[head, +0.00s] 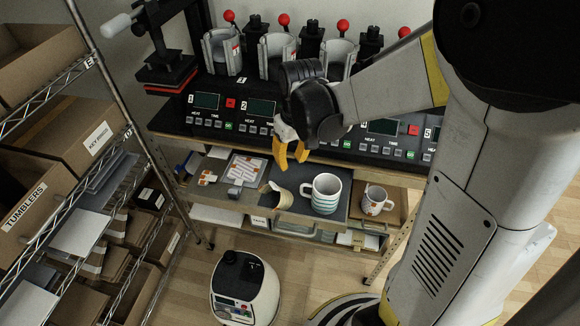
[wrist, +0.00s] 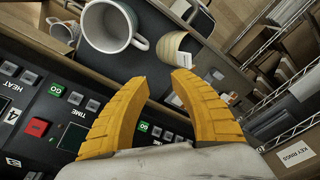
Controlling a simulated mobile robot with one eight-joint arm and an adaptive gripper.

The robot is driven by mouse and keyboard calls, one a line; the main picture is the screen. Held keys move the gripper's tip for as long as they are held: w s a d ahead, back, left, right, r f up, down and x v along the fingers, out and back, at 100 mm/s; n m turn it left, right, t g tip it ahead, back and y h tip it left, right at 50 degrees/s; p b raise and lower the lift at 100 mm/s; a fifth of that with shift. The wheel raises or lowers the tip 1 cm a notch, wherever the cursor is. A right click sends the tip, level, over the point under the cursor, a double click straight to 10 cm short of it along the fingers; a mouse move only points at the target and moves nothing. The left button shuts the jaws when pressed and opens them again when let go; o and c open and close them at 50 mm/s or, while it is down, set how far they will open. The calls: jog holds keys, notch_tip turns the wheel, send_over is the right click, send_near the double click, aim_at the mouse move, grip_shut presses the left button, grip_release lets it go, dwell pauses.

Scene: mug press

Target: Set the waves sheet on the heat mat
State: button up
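My gripper (head: 291,163) hangs in front of the press control panel, above the pull-out shelf. Its yellow fingers are apart with nothing between them, as the wrist view (wrist: 163,80) also shows. A curled cream sheet (head: 277,196) stands on the shelf, below my fingers; it also shows in the wrist view (wrist: 174,48). I cannot make out a wave print on it. A flat pale panel with an orange winding line (head: 248,168), which looks like the heat mat, lies to its left. Part of the panel is hidden in the wrist view.
A white mug with teal stripes (head: 324,193) stands right of the curled sheet, and a patterned mug (head: 375,201) farther right. Small pieces (head: 208,177) lie left of the panel. Several presses stand behind, a wire rack with boxes at left, and a round white robot (head: 245,288) on the floor.

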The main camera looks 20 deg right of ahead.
jog(key=s+a+r+m+t, duration=0.1)
jog(key=s+a+r+t, duration=0.2)
jog(key=s+r, duration=0.9)
jog(key=t, duration=0.2)
jog(key=shift+s+m+t+p, duration=0.2)
jog(key=shift+m+t+p, duration=0.2)
notch_tip(320, 180, down, 14)
jog(key=b, duration=1.4)
